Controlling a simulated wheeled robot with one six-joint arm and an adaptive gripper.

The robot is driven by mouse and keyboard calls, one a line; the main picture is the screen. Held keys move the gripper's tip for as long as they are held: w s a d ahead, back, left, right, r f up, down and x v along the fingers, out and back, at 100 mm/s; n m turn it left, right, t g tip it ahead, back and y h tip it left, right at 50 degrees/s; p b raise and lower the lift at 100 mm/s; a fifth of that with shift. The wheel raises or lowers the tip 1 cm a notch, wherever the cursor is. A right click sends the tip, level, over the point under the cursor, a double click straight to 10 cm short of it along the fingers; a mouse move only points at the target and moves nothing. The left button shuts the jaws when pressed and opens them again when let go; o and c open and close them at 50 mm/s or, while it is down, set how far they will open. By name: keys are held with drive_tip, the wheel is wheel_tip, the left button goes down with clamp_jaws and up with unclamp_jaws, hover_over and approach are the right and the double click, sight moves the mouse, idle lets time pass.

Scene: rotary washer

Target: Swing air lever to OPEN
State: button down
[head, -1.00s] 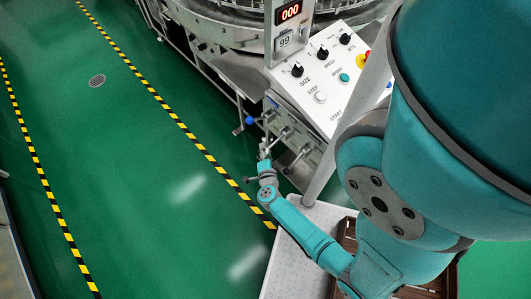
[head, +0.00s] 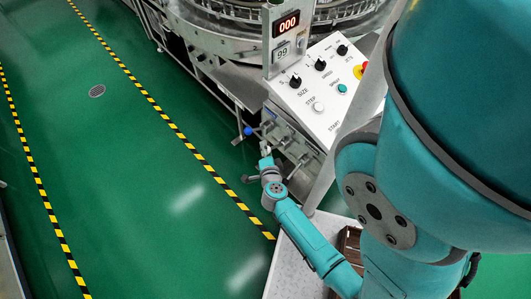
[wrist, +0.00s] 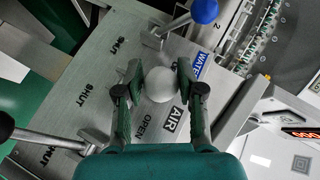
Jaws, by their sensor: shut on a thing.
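The air lever's white ball knob (wrist: 160,84) sits between the two fingers of my gripper (wrist: 160,83) in the wrist view, and my gripper is shut on it. The AIR label (wrist: 175,118) and an OPEN mark (wrist: 146,128) are on the grey valve panel (wrist: 112,68) near the knob. SHUT marks lie further left. The lever's shaft is hidden behind the knob. In the head view my gripper (head: 265,149) is at the front of the machine, below the control box; the white knob is too small to make out there.
A blue ball knob (wrist: 204,11) on the WATER lever stands close by, above right in the wrist view. A dark-knobbed lever (wrist: 40,138) reaches in from the left. The sloped control box (head: 322,88) rises above the valves. Open green floor lies left.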

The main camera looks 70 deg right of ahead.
drive_tip(key=shift+s+d+r, duration=0.1)
drive_tip(key=shift+d+r, duration=0.2)
drive_tip(key=shift+r, duration=0.1)
drive_tip(key=shift+d+r, duration=0.1)
drive_tip(key=shift+r, duration=0.05)
drive_tip(key=c, duration=0.7)
unclamp_jaws()
drive_tip(key=shift+s, duration=0.15)
drive_tip(key=shift+c, duration=0.2)
drive_tip(key=shift+f, duration=0.2)
drive_tip(key=shift+s+a+r, duration=0.1)
drive_tip(key=shift+a, duration=0.45)
drive_tip(key=v, duration=1.1)
